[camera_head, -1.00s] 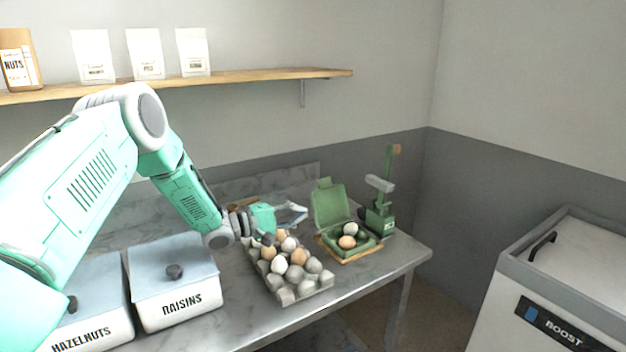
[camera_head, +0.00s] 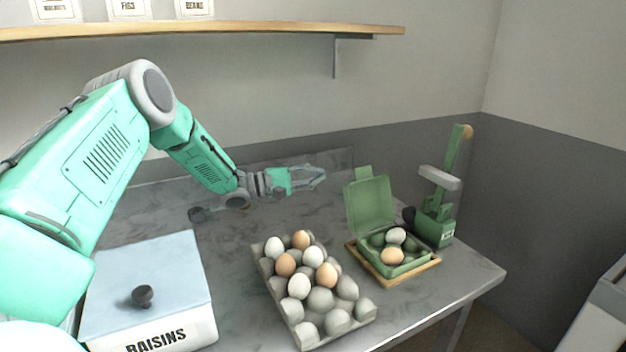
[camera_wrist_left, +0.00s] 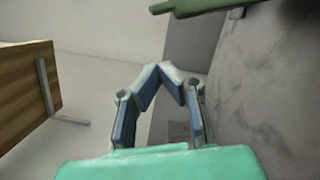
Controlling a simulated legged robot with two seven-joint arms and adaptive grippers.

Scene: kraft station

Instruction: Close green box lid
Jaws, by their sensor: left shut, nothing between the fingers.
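The green box (camera_head: 400,262) sits on a wooden board (camera_head: 428,266) at the right part of the table, with a pale egg and a brown egg in it. Its lid (camera_head: 370,205) stands open, raised at the back. My left gripper (camera_head: 322,174) is shut and empty, behind and left of the lid, apart from it. In the left wrist view the fingertips (camera_wrist_left: 172,70) meet, with nothing between them, and a green edge (camera_wrist_left: 200,8) shows at the top. My right gripper is not in view.
A grey egg tray (camera_head: 327,322) with several eggs stands left of the box. A green device (camera_head: 436,225) stands close right of the box. A raisins bin (camera_head: 150,285) is at front left. A wooden shelf (camera_head: 230,29) runs above.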

